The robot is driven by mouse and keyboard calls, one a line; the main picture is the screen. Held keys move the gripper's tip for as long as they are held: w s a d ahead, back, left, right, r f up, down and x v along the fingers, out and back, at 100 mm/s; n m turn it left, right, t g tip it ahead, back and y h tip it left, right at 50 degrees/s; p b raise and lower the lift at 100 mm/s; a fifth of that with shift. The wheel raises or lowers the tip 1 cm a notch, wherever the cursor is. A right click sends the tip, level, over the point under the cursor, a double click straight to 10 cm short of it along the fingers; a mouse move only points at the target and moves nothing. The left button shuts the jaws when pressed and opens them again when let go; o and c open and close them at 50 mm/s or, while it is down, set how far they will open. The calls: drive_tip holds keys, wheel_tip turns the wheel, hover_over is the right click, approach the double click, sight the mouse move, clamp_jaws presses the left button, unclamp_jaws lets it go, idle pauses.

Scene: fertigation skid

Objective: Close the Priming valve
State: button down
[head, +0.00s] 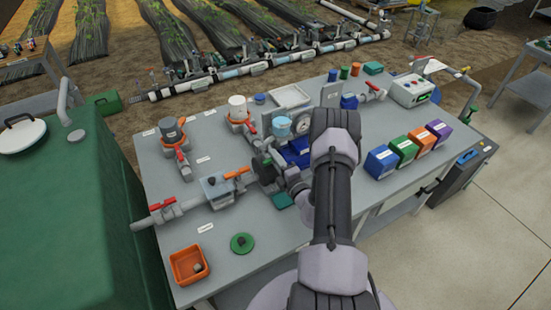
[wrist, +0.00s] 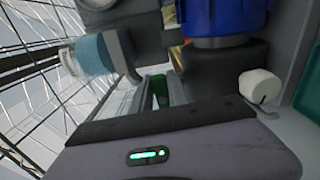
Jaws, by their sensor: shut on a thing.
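My gripper (wrist: 158,92) shows in the wrist view, with its fingers shut on a small green piece (wrist: 160,91), possibly a valve handle. Most of that piece is hidden between the fingers. In the head view my arm hides the gripper and what it holds, beside the blue pump (head: 296,152). A light-blue cup (head: 282,125) stands on the pump assembly and also shows in the wrist view (wrist: 95,54). I cannot read a label that marks the Priming valve.
A grey box with an orange handle (head: 237,173) and a pipe with a red handle (head: 162,205) lie left. Several coloured boxes (head: 403,150) stand right. An orange tray (head: 189,265) sits at the front left. In the wrist view, a blue cylinder (wrist: 225,17) and white knob (wrist: 259,87) are close by.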

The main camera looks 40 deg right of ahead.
drive_tip(key=shift+f+m, duration=0.1)
drive_tip(key=shift+m, duration=0.3)
drive_tip(key=c, duration=1.4)
unclamp_jaws()
drive_tip(key=shift+o, duration=0.2)
drive_tip(key=shift+s, duration=0.1)
drive_tip(key=p+v, duration=0.1)
drive_tip(key=v, duration=1.6)
drive_tip(key=shift+a, duration=0.15)
